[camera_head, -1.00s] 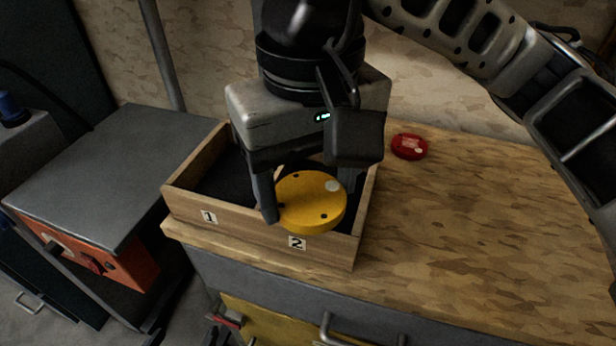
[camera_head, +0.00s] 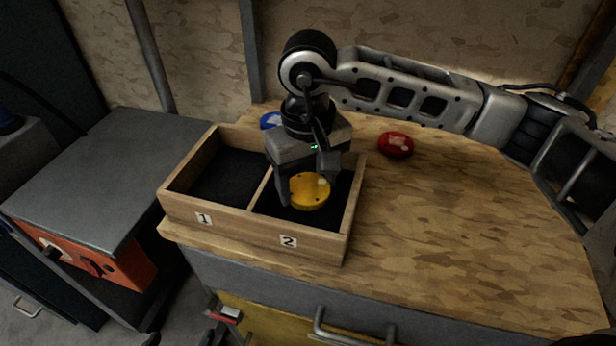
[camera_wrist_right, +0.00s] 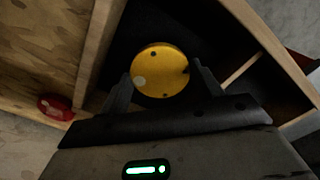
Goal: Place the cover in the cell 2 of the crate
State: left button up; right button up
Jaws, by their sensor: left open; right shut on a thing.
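The cover is a round yellow disc (camera_head: 309,191) with small dark holes and a pale spot. It is inside cell 2 (camera_head: 270,206) of the wooden crate (camera_head: 262,228), below the rim. I cannot tell whether it touches the black floor. My right gripper (camera_head: 307,198) points down into cell 2 and is shut on the cover. In the right wrist view the cover (camera_wrist_right: 160,70) sits between the two fingers (camera_wrist_right: 162,76). Cell 1 (camera_head: 228,178), to the left, is empty. My left gripper is not in view.
A red round object (camera_head: 396,145) lies on the wooden worktop (camera_head: 450,230) right of the crate. A blue object (camera_head: 270,120) is behind the crate, partly hidden by my right arm. The worktop's right side is clear. A grey cabinet (camera_head: 110,165) stands left.

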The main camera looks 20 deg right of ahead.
jog(key=shift+f, duration=0.25)
jog(key=shift+f+b, duration=0.2)
jog(key=shift+b, duration=0.15)
jog(key=o, duration=1.1)
jog(key=shift+o, duration=0.2)
jog(key=shift+r, duration=0.1)
